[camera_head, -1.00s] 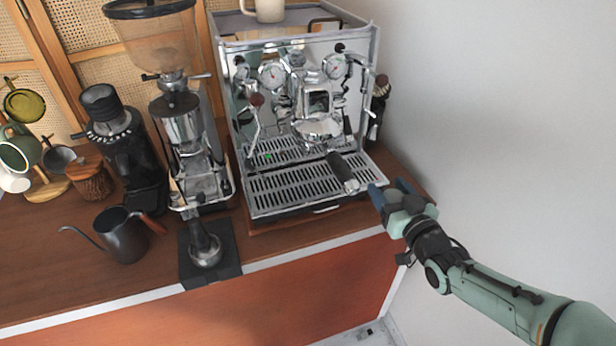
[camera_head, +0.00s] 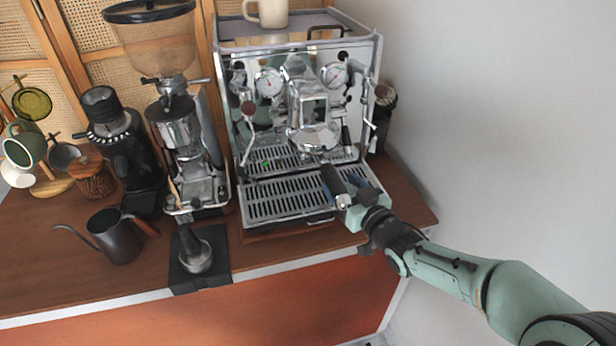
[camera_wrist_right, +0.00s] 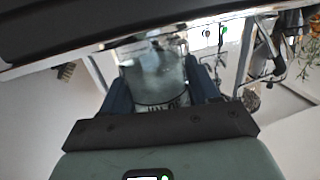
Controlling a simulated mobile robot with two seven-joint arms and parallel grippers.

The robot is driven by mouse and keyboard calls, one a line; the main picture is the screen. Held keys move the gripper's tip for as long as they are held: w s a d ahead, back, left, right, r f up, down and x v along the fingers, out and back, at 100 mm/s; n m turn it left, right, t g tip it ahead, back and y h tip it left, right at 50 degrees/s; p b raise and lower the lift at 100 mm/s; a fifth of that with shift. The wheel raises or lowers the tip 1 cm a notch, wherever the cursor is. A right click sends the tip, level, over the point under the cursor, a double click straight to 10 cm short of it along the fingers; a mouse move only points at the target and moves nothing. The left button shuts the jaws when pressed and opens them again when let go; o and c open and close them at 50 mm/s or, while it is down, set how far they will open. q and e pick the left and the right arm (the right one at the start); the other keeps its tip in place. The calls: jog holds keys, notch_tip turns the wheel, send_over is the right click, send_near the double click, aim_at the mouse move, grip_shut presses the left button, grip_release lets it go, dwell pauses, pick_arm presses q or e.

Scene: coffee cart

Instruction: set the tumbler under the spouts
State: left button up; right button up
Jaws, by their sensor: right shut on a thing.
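The clear glass tumbler (camera_wrist_right: 155,78) stands between the two dark blue fingers of my right gripper (camera_wrist_right: 160,95) in the right wrist view. The gripper is shut on it. In the head view my right gripper (camera_head: 354,188) is at the right front of the espresso machine's drip tray (camera_head: 285,198), beside and partly behind the portafilter handle (camera_head: 334,184). I cannot make out the tumbler there. The group head (camera_head: 316,136) is up and left of the gripper. The spouts beneath it are hidden in the head view. My left gripper is out of view.
The portafilter handle juts forward close to my right gripper. A grinder (camera_head: 185,140), a black tamping mat (camera_head: 182,282) and a dark kettle (camera_head: 116,238) stand to the left. A wall (camera_head: 500,120) rises on the right. The tray's left part is clear.

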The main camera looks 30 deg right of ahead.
aim_at(309, 188)
jog(key=w+a, duration=0.1)
jog(key=w, duration=0.1)
jog(key=w+a, duration=0.2)
jog(key=w, duration=0.1)
jog(key=w+a, duration=0.1)
jog(key=w, duration=0.1)
jog(key=shift+w+a, duration=0.2)
jog(key=shift+w, duration=0.15)
jog(key=shift+w+a+f+p, duration=0.1)
jog(key=shift+w+p, duration=0.2)
jog(key=shift+s+f, duration=0.1)
jog(key=shift+f, duration=0.05)
jog(key=shift+f, duration=0.1)
jog(key=shift+f, duration=0.15)
jog(key=o, duration=1.2)
